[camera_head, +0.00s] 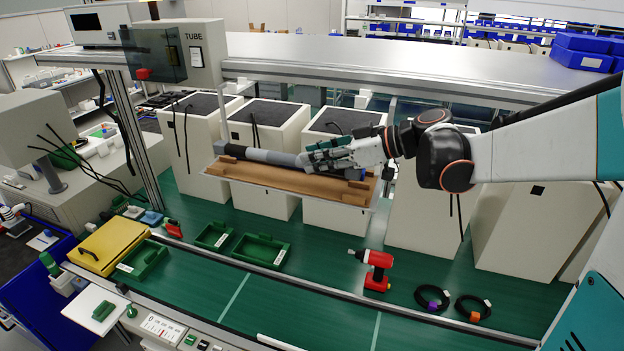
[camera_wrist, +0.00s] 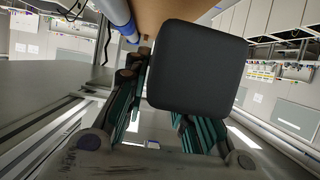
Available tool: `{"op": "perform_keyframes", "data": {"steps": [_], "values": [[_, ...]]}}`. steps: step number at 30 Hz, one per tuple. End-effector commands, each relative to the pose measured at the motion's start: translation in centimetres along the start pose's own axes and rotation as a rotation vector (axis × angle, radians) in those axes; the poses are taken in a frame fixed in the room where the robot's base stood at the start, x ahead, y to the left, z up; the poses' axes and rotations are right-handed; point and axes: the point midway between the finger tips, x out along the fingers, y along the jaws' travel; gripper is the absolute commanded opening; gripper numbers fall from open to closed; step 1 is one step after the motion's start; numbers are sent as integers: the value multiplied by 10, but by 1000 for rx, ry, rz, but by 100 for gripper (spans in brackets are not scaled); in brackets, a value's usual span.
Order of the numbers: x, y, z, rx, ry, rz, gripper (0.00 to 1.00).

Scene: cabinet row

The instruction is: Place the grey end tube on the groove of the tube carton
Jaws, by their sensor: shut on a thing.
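The tube (camera_head: 262,156), with dark, grey and pale bands, lies lengthwise over the brown tube carton (camera_head: 270,176), its left end near the carton's left end. I cannot tell whether it rests in the groove. In the wrist view, a dark rounded block (camera_wrist: 196,66) fills the space between my fingers. The carton (camera_wrist: 160,12) and a blue tube part (camera_wrist: 117,14) show above.
The carton lies on a pale tray (camera_head: 345,200) above the green bench. White cabinets (camera_head: 260,130) stand behind, under a grey shelf (camera_head: 400,75). A red drill (camera_head: 376,268), green trays (camera_head: 262,250) and cable rings (camera_head: 432,297) lie on the bench in front.

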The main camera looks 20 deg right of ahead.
Motion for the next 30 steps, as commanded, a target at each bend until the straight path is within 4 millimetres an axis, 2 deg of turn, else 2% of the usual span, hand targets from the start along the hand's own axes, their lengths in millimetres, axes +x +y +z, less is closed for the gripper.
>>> {"op": "perform_keyframes", "data": {"steps": [5,12,24,25,26,30], "values": [[4,0,11,0,0,0,0],[17,0,41,0,0,0,0],[18,0,43,0,0,0,0],[18,0,44,0,0,0,26],[18,0,43,0,0,0,32],[18,0,43,0,0,0,32]]}}
